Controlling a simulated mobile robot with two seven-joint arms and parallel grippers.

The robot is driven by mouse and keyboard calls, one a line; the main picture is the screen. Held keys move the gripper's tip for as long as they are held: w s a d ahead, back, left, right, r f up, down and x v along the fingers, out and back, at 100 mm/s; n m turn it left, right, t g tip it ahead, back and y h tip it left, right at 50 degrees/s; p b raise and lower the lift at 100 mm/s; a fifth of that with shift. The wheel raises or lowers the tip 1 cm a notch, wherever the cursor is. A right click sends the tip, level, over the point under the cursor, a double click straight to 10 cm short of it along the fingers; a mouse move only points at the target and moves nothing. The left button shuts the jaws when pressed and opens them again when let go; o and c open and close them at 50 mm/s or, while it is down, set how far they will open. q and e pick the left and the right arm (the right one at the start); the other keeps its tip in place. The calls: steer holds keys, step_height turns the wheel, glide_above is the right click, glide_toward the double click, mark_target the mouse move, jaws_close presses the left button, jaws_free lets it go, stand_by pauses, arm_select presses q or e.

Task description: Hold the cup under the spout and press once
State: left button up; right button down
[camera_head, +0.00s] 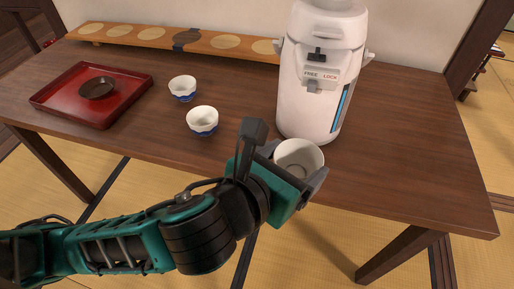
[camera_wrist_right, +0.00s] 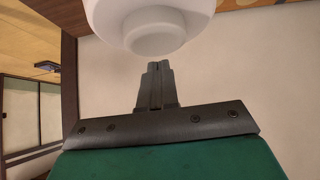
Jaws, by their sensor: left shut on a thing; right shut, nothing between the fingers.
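The white dispenser (camera_head: 306,105) stands upright at the table's back right, with FREE and LOCK lettering above a grey spout (camera_head: 313,86). My left gripper (camera_head: 284,162) is shut on a white cup (camera_head: 299,158), held upright and open side up, low in front of the dispenser. I cannot tell whether the cup is directly below the spout. In the right wrist view, my right gripper (camera_wrist_right: 157,72) is shut and empty. Its tips are close to a white rounded part, seemingly the dispenser's top (camera_wrist_right: 150,22); contact is unclear.
Two white-and-blue cups (camera_head: 183,88) (camera_head: 202,121) stand on the wooden table (camera_head: 405,150) left of the dispenser. A red tray (camera_head: 66,98) with a dark dish (camera_head: 97,87) is at the left. A long wooden board (camera_head: 140,36) lies along the back. The table's right side is clear.

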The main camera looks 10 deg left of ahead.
arm_select(q)
steer(key=shift+s+d+r+h, duration=0.3)
steer(key=shift+s+d+h, duration=0.1)
steer(key=shift+s+d, duration=0.15)
steer(key=w, duration=1.2)
steer(key=shift+m, duration=0.3)
arm_select(e)
steer(key=shift+f, duration=0.35)
stand_by(1.3)
steer(key=shift+f, duration=1.45)
steer(key=shift+s, duration=0.1)
steer(key=shift+r, duration=1.65)
steer(key=shift+r, duration=0.15)
stand_by(0.6)
